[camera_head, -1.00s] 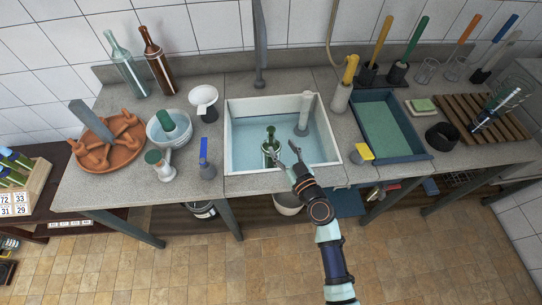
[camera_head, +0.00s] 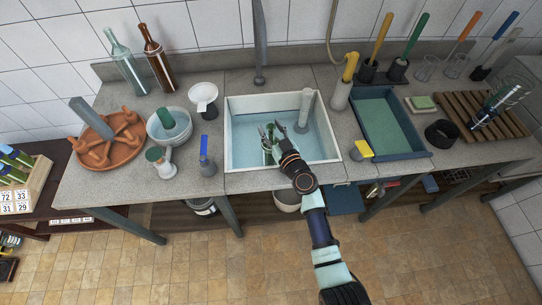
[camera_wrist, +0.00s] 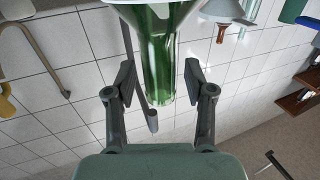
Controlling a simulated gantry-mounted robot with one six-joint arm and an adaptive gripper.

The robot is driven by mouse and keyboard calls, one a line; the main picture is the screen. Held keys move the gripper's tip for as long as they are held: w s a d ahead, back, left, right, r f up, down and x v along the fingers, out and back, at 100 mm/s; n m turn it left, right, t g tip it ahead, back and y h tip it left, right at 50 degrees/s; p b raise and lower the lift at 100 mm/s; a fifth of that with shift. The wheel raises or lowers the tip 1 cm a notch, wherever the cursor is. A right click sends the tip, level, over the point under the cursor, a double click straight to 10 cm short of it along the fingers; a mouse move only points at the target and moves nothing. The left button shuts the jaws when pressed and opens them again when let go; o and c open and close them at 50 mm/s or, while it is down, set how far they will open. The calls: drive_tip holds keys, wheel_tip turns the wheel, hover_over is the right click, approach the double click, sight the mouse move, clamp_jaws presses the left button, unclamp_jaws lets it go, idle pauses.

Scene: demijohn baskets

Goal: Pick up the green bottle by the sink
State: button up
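A green bottle (camera_head: 268,143) stands in the white-rimmed sink (camera_head: 233,150), toward its near side in the head view. My gripper (camera_head: 273,132) is over the sink at the bottle, and its fingers partly hide the bottle. The wrist view is upside down. There, the bottle's green neck (camera_wrist: 160,60) lies between the two dark fingers of my gripper (camera_wrist: 160,80). The fingers are spread, with a visible gap on each side of the neck. The gripper is open and holds nothing.
A grey post (camera_head: 305,108) stands in the sink's right part. A pale bottle (camera_head: 127,68) and a brown bottle (camera_head: 158,62) stand at the back left. A blue tray (camera_head: 421,148) and a yellow-topped item (camera_head: 362,150) are right of the sink.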

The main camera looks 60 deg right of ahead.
clamp_jaws()
drive_tip(key=shift+r, duration=0.1)
wheel_tip(320, 180, up, 20)
drive_tip(key=p, duration=1.1)
